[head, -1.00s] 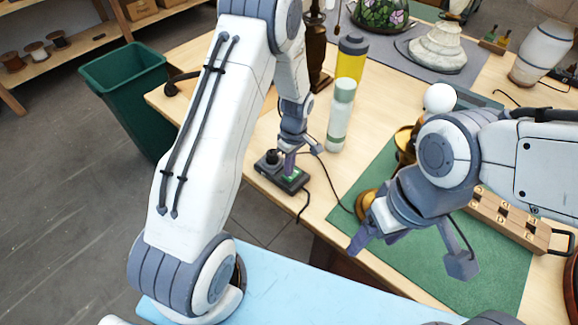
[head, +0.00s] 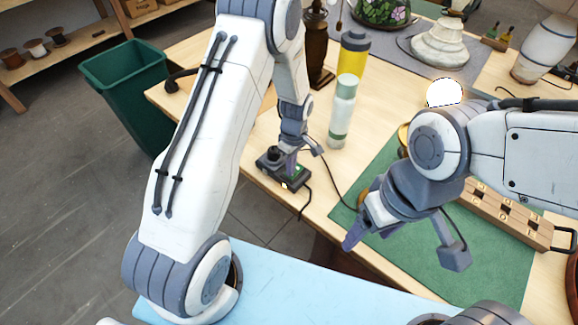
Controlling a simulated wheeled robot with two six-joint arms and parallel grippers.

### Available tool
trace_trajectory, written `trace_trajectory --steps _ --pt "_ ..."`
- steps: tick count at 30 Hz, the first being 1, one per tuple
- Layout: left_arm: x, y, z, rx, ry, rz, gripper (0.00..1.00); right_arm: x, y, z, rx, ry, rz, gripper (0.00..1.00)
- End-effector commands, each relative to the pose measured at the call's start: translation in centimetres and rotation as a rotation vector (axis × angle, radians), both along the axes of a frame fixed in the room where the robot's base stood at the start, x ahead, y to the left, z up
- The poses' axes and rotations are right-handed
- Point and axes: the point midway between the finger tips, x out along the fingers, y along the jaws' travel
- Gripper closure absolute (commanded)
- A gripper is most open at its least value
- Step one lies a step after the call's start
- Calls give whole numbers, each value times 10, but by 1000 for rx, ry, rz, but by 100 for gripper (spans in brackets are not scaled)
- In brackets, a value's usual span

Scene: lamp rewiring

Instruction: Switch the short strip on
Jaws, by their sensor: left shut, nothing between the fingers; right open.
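The short strip (head: 272,178) is a small dark block near the table's left front edge, with a black plug (head: 272,156) in its far left end. A small orange light shows on its near side, and a green patch is partly visible under my fingers. My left gripper (head: 291,172) is shut and empty, pointing down with its tips at the strip's top; I cannot tell whether they press on it. My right gripper (head: 403,248) is open and empty above the green mat (head: 482,285). The round bulb (head: 444,92) behind my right arm is bright white.
A pale bottle (head: 342,112) and a yellow bottle (head: 353,55) stand behind the strip. A wooden block with holes (head: 512,222) lies on the mat at right. A dark cord (head: 335,182) runs from the strip toward the mat. A green bin (head: 125,85) stands left of the table.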

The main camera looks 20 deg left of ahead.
Motion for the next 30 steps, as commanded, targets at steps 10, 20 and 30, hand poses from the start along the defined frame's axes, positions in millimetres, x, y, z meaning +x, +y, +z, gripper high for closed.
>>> trace_trajectory --steps 10,20,30 --pt "13 -4 4 0 0 1 100 0 0 3 0 0 0 27" --pt "13 -5 6 1 -1 1 100 0 0 3 0 0 0 27" --pt "10 -2 58 0 -3 2 100 0 0 44 0 0 0 27"
